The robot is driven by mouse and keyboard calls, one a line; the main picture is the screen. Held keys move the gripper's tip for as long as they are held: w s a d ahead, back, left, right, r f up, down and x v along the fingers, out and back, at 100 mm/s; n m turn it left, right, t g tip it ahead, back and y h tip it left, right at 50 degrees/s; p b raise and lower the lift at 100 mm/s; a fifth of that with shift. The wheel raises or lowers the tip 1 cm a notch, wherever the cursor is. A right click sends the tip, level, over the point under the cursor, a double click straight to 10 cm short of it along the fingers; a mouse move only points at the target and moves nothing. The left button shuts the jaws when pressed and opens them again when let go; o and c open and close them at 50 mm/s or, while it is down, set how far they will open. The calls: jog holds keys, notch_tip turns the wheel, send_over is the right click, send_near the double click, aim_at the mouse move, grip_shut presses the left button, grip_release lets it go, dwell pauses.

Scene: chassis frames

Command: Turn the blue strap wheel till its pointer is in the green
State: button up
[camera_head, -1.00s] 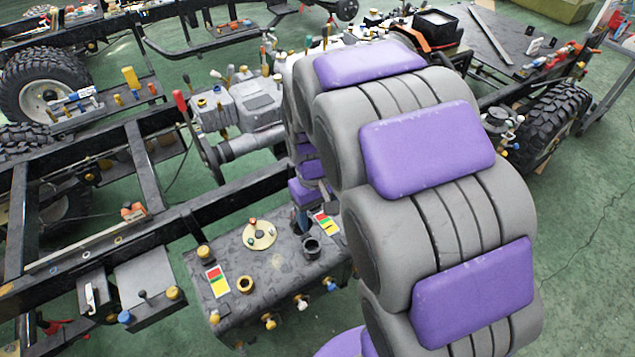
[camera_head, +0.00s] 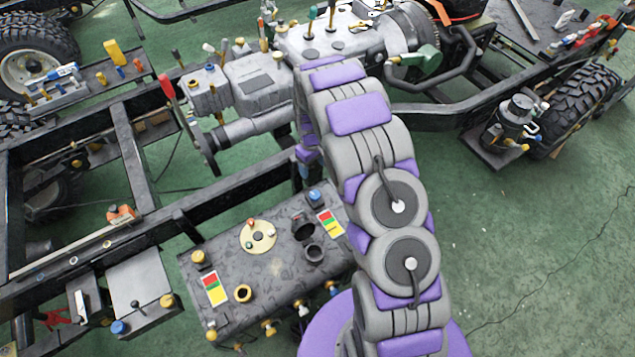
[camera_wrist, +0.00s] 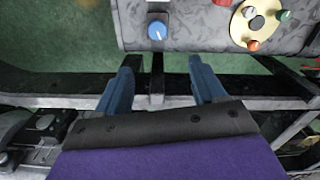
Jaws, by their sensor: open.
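The blue wheel (camera_head: 315,195) is a small round knob at the back right of the grey tank top (camera_head: 275,280). A red, green and yellow label (camera_head: 330,223) lies just in front of it. In the wrist view the blue wheel (camera_wrist: 157,31) is near the top edge, with a pale mark on its face. I cannot tell which colour its pointer is at. My gripper (camera_wrist: 160,70) is open and empty, its two blue fingers apart. The wheel is beyond the fingertips, roughly in line with the gap between them. In the head view my arm largely hides the gripper.
A cream disc (camera_head: 258,237) with small coloured knobs and a dark filler neck (camera_head: 312,253) are on the tank top. A second colour label (camera_head: 214,288) is at its left. A black frame rail (camera_head: 225,205) runs behind the tank.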

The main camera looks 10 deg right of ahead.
aim_at(314, 194)
jog(key=f+b, duration=0.1)
jog(key=f, duration=0.5)
jog(key=f+b, duration=0.1)
jog(key=f, duration=1.1)
jog(key=shift+w+d+f+b, duration=0.1)
jog(key=shift+w+d+b, duration=0.15)
jog(key=shift+b, duration=0.15)
jog(key=c, duration=1.1)
